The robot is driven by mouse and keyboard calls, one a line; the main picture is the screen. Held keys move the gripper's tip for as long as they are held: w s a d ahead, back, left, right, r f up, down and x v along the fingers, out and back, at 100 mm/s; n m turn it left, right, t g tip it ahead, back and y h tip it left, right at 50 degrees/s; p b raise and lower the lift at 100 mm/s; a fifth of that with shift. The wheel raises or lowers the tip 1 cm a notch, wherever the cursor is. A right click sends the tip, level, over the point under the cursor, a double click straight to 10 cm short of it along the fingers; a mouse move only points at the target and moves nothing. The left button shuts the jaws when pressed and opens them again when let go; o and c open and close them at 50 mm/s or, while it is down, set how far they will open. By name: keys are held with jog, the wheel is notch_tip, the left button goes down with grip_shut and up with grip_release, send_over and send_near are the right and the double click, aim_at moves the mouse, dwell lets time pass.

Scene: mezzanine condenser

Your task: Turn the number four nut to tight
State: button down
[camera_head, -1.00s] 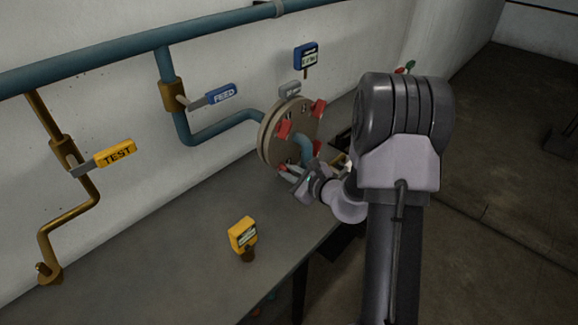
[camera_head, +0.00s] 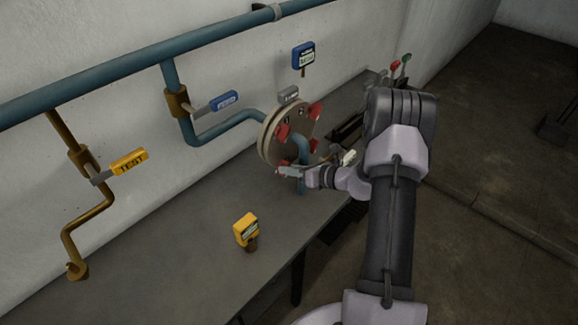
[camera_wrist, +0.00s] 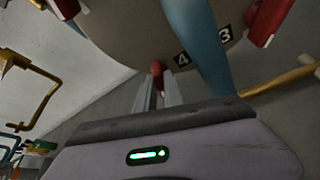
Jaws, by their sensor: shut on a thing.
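The round tan flange (camera_head: 268,138) stands on the bench with red nuts around its face. The number four nut (camera_wrist: 158,76) is the red piece at the flange's lower edge in the wrist view, beside the "4" label (camera_wrist: 184,59). My gripper (camera_wrist: 159,95) is shut on this nut, its two fingers reaching up to it and covering part of it. In the head view my gripper (camera_head: 286,171) is at the flange's lower side. Another red nut (camera_wrist: 266,20) is near the "3" label (camera_wrist: 224,34).
A blue pipe (camera_wrist: 205,55) runs from the flange close to my fingers. A yellow tag on a stand (camera_head: 246,230) is on the bench (camera_head: 170,260). The yellow TEST handle (camera_head: 128,161) and blue FEED handle (camera_head: 223,101) are at left. The front left bench is clear.

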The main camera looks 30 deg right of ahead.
jog(key=shift+m+y, duration=0.3)
jog(key=shift+m, duration=0.1)
dwell(0.4)
jog(key=c, duration=1.5)
grip_release()
jog(key=shift+o, duration=0.2)
jog(key=p+v, duration=0.3)
jog(key=v, duration=1.4)
jog(key=shift+d, duration=0.3)
jog(key=shift+s, duration=0.1)
